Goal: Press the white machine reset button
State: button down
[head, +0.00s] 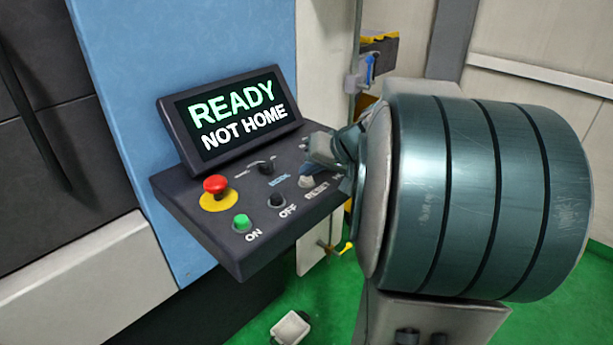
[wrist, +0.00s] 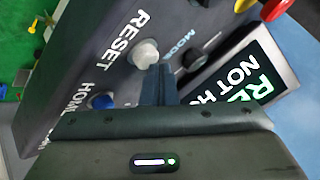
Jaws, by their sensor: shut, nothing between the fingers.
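The white reset button (head: 306,181) sits on the dark sloped control panel above the word RESET, right of the black OFF button. It also shows in the wrist view (wrist: 145,54) as a round white cap. My gripper (head: 318,152) is shut and empty, its fingertips close to the button at the panel's right part. In the wrist view my shut fingers (wrist: 158,72) end right beside the white cap, overlapping its edge in the picture. I cannot tell whether they touch it. The display (head: 236,115) reads READY, NOT HOME.
A red emergency stop (head: 214,184), a green ON button (head: 241,222), a black OFF button (head: 277,199) and a black mode knob (head: 265,168) share the panel. A blue button (wrist: 102,102) beside the word HOME is close to my fingers. Green floor lies below.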

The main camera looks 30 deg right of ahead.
aim_at(310, 180)
jog(key=shift+r, duration=0.75)
jog(key=shift+r+p, duration=0.1)
jog(key=shift+p, duration=0.2)
jog(key=shift+r+p, duration=1.35)
jog(key=shift+r, duration=1.1)
jog(key=shift+f, duration=0.1)
